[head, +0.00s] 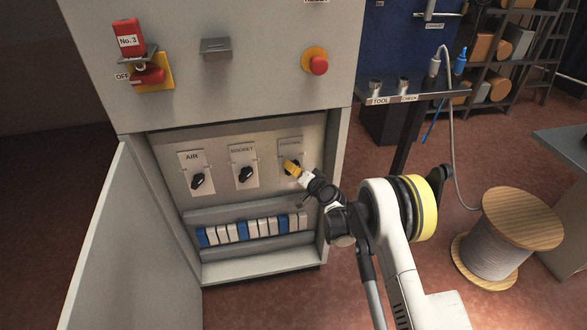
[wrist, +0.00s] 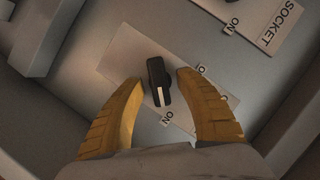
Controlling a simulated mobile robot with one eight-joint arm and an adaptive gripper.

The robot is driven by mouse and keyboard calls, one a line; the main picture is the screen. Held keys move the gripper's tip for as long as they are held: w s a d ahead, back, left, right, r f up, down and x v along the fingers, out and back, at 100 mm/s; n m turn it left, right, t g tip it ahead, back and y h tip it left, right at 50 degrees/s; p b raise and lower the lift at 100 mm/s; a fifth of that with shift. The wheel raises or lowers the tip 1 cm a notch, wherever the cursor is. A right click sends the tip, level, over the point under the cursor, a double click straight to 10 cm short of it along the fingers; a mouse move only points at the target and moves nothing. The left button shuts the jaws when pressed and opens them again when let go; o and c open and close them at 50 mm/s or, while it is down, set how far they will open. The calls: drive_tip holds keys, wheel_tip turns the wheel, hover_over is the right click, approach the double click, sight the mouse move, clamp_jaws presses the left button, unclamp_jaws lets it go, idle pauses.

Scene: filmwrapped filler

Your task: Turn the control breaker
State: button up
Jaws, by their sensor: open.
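The control breaker is the rightmost of three breakers in the open cabinet; its pale plate (head: 290,146) shows in the head view, with the label hard to read. Its black knob (wrist: 158,82) shows clearly in the wrist view, with a white mark at its lower end pointing towards a small label that reads ON. Another small label is partly covered by the right finger. My gripper (head: 290,165) has its yellow fingers at this knob and hides part of it. In the wrist view my gripper (wrist: 158,79) is open, one finger on each side of the knob, with gaps visible.
The AIR breaker (head: 197,181) and SOCKET breaker (head: 246,174) are to the left. A row of blue and white modules (head: 250,229) runs below. The open cabinet door (head: 100,245) stands at left. A cable spool (head: 508,236) stands on the floor at right.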

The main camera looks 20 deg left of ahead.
drive_tip(key=v, duration=1.2)
drive_tip(key=shift+r, duration=0.1)
